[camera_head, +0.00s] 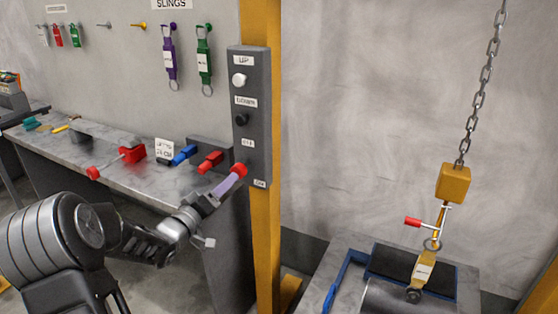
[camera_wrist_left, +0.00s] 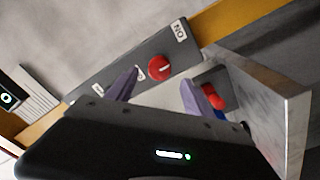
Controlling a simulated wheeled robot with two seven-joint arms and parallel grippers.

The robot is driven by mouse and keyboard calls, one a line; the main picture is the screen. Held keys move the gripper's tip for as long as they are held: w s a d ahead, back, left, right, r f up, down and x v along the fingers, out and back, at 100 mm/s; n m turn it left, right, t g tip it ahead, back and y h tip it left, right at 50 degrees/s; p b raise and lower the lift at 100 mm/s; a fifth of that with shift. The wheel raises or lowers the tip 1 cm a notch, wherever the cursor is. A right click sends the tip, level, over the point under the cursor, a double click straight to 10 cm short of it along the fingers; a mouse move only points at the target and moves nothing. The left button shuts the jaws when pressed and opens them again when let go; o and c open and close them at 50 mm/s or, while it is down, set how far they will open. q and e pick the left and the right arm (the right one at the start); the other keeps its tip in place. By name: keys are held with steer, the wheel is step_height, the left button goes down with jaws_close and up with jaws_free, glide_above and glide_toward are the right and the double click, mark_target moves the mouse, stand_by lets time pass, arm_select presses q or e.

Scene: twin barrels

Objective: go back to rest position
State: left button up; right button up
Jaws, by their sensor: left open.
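My left gripper (camera_head: 228,184) reaches up from the lower left to the bottom of the grey control panel (camera_head: 250,120). In the left wrist view the two purple fingers of my left gripper (camera_wrist_left: 161,78) stand apart with nothing between them. The panel's red knob (camera_wrist_left: 159,67) shows just beyond the gap, by the "ON" label. The red knob also shows in the head view (camera_head: 240,170), at the fingertips; whether they touch it I cannot tell. My right gripper is in neither view.
The panel hangs on a yellow post (camera_head: 265,240). A grey workbench (camera_head: 130,175) with red and blue tools stands left of it. Purple (camera_head: 169,55) and green (camera_head: 204,60) slings hang above. At right, a chain (camera_head: 485,85) holds a yellow block (camera_head: 453,184) and sling over a barrel.

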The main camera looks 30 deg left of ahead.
arm_select(q)
step_height(320, 180, down, 14)
steer(key=s+g+y, duration=0.2)
steer(key=g+y, duration=0.1)
steer(key=g, duration=0.2)
steer(key=s+d+f+m+g+h, duration=0.1)
steer(key=s+d+f+g+h, duration=0.1)
steer(key=d+f, duration=0.55)
steer(key=s+d+f+m+g+h, duration=0.1)
steer(key=s+d+f+g, duration=0.15)
steer(key=d+f, duration=0.45)
steer(key=s+d+f+m+g+h, duration=0.2)
steer(key=s+d+f+g, duration=0.2)
steer(key=s+d, duration=0.7)
steer(key=s+d+f+m+g+h, duration=0.2)
steer(key=s+d+f, duration=0.7)
steer(key=d, duration=0.7)
steer(key=s+m+g, duration=0.1)
steer(key=s+g, duration=0.1)
steer(key=shift+s+m+h, duration=0.3)
steer(key=shift+d+g, duration=0.1)
steer(key=shift+g, duration=0.15)
